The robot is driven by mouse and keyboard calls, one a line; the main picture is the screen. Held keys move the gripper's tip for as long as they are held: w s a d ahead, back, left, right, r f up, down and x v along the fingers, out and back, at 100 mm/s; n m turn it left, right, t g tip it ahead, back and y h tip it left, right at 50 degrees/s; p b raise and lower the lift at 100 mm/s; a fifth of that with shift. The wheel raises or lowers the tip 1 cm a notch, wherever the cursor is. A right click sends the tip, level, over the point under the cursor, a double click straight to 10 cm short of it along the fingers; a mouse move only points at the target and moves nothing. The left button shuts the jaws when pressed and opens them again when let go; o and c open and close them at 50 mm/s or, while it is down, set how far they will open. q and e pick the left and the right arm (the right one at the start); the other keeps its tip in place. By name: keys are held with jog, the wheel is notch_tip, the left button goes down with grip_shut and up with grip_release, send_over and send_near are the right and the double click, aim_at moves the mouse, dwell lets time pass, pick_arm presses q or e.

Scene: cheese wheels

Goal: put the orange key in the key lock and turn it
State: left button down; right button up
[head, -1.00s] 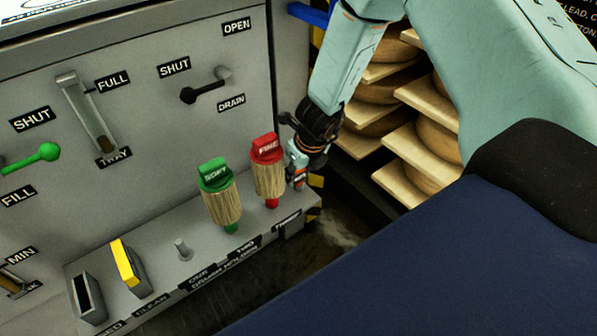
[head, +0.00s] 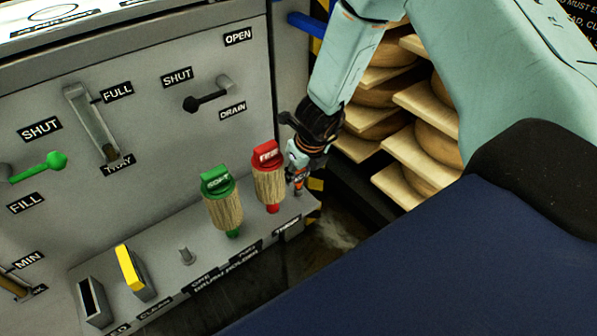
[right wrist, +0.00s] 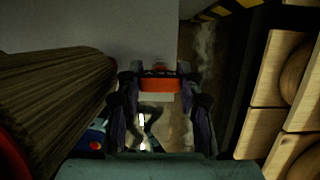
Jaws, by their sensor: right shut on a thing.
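My right gripper (head: 297,182) points down beside the red-topped brush, at the right end of the grey ledge. In the right wrist view its two fingers (right wrist: 160,105) are shut on the orange key (right wrist: 159,84), which shows as an orange block with dark marks on it and a pale part below. In the head view only a small orange patch of the key shows among the fingers. I cannot make out the key lock in either view. My left gripper is not in view.
A red-topped brush (head: 269,182) and a green-topped brush (head: 223,205) stand on the ledge (head: 215,262), close left of the gripper. A yellow block (head: 130,268) stands farther left. Shelves of cheese wheels (head: 436,155) are at right. Levers cover the grey panel (head: 150,130).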

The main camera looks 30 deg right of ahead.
jog(key=shift+r+p, duration=1.1)
jog(key=shift+r, duration=0.1)
jog(key=shift+r+p, duration=1.5)
jog(key=shift+r, duration=0.1)
jog(key=shift+c, duration=0.5)
jog(key=shift+f, duration=0.15)
